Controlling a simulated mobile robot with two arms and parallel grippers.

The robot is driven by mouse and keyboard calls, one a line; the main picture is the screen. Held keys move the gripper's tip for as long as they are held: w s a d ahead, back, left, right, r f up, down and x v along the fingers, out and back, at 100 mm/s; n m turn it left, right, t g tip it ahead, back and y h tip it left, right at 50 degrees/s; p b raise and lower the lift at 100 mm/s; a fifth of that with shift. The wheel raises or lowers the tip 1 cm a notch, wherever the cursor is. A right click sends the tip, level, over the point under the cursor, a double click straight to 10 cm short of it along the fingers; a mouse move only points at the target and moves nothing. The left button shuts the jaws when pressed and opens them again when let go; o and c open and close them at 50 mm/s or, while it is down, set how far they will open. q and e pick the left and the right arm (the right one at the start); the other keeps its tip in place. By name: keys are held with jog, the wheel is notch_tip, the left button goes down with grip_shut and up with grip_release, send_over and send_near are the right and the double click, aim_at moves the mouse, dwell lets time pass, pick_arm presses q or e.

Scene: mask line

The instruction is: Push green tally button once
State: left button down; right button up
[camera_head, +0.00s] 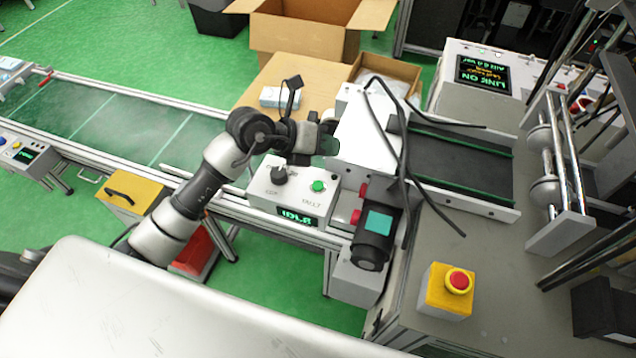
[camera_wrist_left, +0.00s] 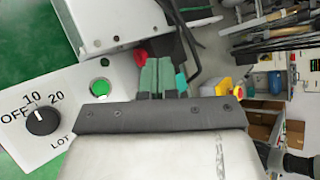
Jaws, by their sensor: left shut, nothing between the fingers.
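The green button (camera_head: 318,186) is a round cap on the sloped top of a white control box (camera_head: 262,186) beside the conveyor. In the left wrist view the green button (camera_wrist_left: 100,88) shows just above the dark edge of my gripper body. My left gripper (camera_head: 329,146) is shut and empty, with its fingertips above and behind the button in the head view, apart from it. Its green-grey fingers (camera_wrist_left: 157,76) lie together to the right of the button in the wrist view. My right gripper is in neither view.
A black dial (camera_head: 279,175) sits left of the button on the same box, above a display (camera_head: 297,217) reading IDLE. A dark cylindrical device (camera_head: 372,248) and black cables stand close on the right. A red emergency button (camera_head: 459,281) on a yellow box is farther right.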

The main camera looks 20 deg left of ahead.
pick_arm(q)
jog(key=a, duration=0.1)
jog(key=a+f+y, duration=0.1)
jog(key=y, duration=0.1)
jog(key=shift+w+a+f+g, duration=0.3)
jog(key=shift+w+a+f, duration=0.05)
jog(key=shift+a, duration=0.05)
jog(key=b, duration=0.6)
send_over(316, 183)
notch_tip(316, 183, down, 8)
jog(key=shift+r, duration=0.2)
jog(key=shift+f+b, duration=0.5)
jog(key=shift+f, duration=0.1)
jog(key=shift+f, duration=0.1)
dwell(0.9)
jog(key=shift+f, duration=0.3)
